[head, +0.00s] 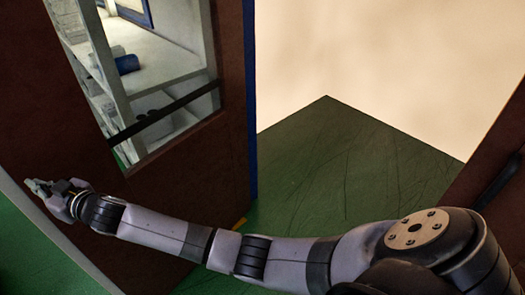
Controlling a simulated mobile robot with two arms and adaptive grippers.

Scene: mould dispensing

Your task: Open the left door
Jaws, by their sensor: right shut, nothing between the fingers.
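The left door (200,160) is a dark brown panel with a window and a blue right edge. It stands at an angle, with a wide gap between it and a brown panel at the right. A black bar (165,108) crosses its window. My right arm reaches across from the lower right. My right gripper (36,186) is shut and empty in front of the door's lower left part, by its pale edge. Whether it touches the door I cannot tell. My left gripper is out of view.
A brown panel (488,150), seemingly the right door, stands at the right edge with a dark bar on it. Between them, green floor (335,160) runs clear to a pale wall (380,60). Shelves (150,65) show through the window.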

